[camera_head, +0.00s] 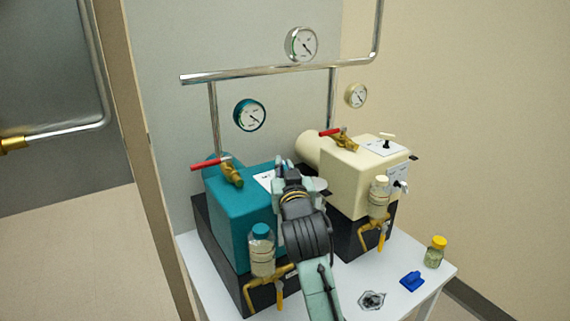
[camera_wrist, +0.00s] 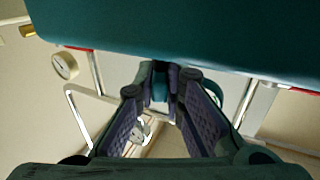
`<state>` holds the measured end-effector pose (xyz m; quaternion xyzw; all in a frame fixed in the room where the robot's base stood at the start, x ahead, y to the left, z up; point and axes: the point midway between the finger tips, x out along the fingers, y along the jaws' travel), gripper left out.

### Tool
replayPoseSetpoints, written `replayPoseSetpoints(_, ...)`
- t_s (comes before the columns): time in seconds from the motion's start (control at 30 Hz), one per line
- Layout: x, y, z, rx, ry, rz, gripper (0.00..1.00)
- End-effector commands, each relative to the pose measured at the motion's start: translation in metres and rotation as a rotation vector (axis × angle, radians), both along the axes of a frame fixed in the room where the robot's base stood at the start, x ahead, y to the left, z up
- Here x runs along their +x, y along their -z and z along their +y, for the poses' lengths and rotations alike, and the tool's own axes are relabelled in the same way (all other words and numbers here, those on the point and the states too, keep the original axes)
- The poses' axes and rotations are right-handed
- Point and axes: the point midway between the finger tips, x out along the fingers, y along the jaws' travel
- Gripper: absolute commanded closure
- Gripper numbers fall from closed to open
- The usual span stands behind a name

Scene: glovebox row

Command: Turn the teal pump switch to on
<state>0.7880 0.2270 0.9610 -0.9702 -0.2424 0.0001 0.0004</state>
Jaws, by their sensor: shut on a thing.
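The teal pump (camera_head: 228,212) stands on a dark base on the left of the white table. It also fills the top of the wrist view (camera_wrist: 190,30). My gripper (camera_head: 284,168) is at the right side of its top, beside a white label (camera_head: 264,180). In the wrist view my gripper's fingertips (camera_wrist: 161,84) are close together at the pump, shut on a small teal piece (camera_wrist: 159,82), which looks like the teal pump switch. In the head view my gripper and wrist hide the switch, so its setting cannot be read.
A cream pump (camera_head: 345,165) with its own switch (camera_head: 387,143) stands close on the right. Red-handled valves (camera_head: 210,163), a teal-capped bottle (camera_head: 261,255), a yellow-capped jar (camera_head: 435,252) and a blue item (camera_head: 412,281) are around. A metal pipe (camera_head: 270,70) and gauges are behind.

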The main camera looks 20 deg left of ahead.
Motion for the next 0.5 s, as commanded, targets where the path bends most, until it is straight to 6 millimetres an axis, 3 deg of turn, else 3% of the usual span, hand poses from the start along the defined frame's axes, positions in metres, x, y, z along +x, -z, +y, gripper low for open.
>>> replayPoseSetpoints(0.5, 0.0001, 0.0007, 0.0003, -0.001, 0.121, 0.002, 1.00)
